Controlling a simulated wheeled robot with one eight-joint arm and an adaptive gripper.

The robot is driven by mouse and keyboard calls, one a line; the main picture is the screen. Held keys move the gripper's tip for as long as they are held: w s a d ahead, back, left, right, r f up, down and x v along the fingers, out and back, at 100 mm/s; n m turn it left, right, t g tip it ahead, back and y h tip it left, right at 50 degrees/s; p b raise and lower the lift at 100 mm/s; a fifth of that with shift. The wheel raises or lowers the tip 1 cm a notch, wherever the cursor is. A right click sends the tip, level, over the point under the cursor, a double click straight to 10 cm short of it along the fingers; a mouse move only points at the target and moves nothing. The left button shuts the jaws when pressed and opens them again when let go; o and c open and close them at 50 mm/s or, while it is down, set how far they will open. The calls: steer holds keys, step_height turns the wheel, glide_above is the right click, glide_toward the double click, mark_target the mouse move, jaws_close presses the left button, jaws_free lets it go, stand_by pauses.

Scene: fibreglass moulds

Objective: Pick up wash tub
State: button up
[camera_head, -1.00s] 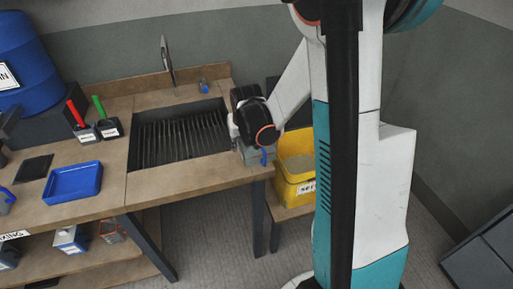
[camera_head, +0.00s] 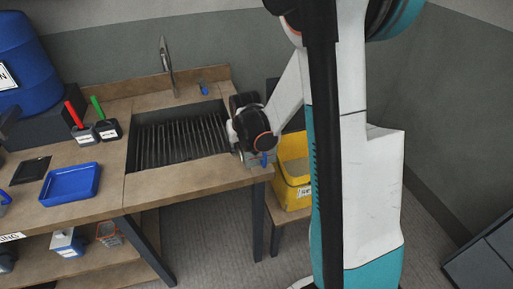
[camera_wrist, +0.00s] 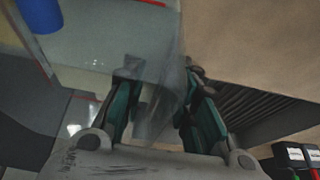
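A pale, see-through tub, which I take to be the wash tub (camera_head: 258,161), stands at the right end of the bench. In the wrist view the tub (camera_wrist: 105,50) fills the upper left, with a blue part (camera_wrist: 40,14) at the corner. My gripper (camera_wrist: 162,70) has its two teal fingers apart, with the tub's clear wall corner showing between them. I cannot tell whether they touch it. In the head view the fingertips are hidden.
A sink with a slatted grate (camera_head: 175,138) lies left of the gripper, with a tap (camera_head: 166,55) behind. A blue tray (camera_head: 70,184) and brush pots (camera_head: 107,130) stand further left. A yellow bin (camera_head: 293,170) stands right of the bench, close to my arm.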

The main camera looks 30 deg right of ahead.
steer(key=shift+c, duration=0.6)
jaws_close()
steer(key=shift+r, duration=0.15)
